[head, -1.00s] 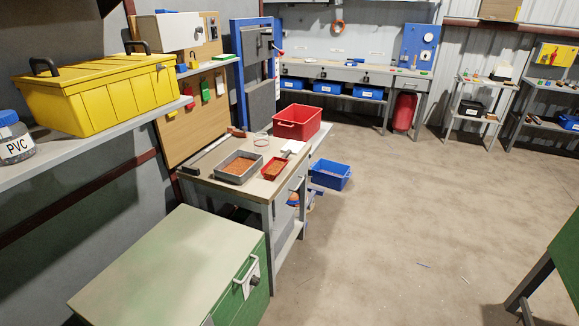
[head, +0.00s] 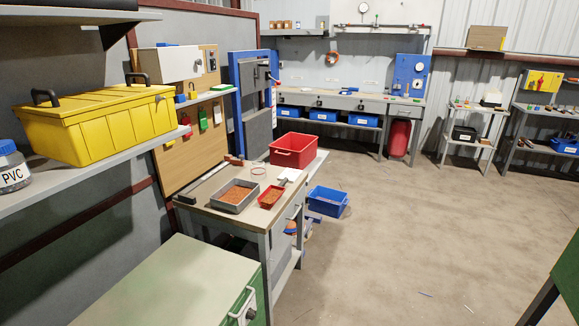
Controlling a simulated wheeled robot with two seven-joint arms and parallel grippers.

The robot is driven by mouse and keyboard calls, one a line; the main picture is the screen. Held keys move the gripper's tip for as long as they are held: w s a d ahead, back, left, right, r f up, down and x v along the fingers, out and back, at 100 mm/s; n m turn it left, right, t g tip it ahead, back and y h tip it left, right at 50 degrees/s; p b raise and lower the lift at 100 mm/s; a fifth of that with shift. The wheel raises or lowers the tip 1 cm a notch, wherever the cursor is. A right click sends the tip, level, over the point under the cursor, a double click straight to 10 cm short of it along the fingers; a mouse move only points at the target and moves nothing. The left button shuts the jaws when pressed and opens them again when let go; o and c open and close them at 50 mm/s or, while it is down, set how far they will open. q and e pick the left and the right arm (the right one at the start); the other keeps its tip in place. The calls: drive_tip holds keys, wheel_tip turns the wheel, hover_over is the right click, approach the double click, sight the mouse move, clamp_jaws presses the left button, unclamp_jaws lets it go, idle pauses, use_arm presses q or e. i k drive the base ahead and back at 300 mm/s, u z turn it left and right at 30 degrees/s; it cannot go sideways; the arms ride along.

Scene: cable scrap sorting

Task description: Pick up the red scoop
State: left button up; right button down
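A small red open container (head: 271,197), which looks like the red scoop, sits on the workbench top (head: 225,211) left of centre. It holds orange-brown granules. I cannot make out a handle on it at this size. A grey metal tray (head: 235,196) with similar granules lies just left of it. A small whitish object (head: 290,175) lies behind it, near the bench's right edge. Neither of my grippers is in view.
A blue bin (head: 327,202) is on the floor to the right. A green cabinet (head: 175,285) stands in front of the bench. A yellow toolbox (head: 97,122) rests on the left shelf. Open floor (head: 400,240) lies right.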

sight(270, 197)
drive_tip(key=z, duration=0.55)
drive_tip(key=k, duration=0.65)
drive_tip(key=z, duration=0.85)
drive_tip(key=i, duration=3.85)
drive_tip(key=u, duration=1.15)
drive_tip(key=i, duration=1.2)
drive_tip(key=u, duration=1.2)
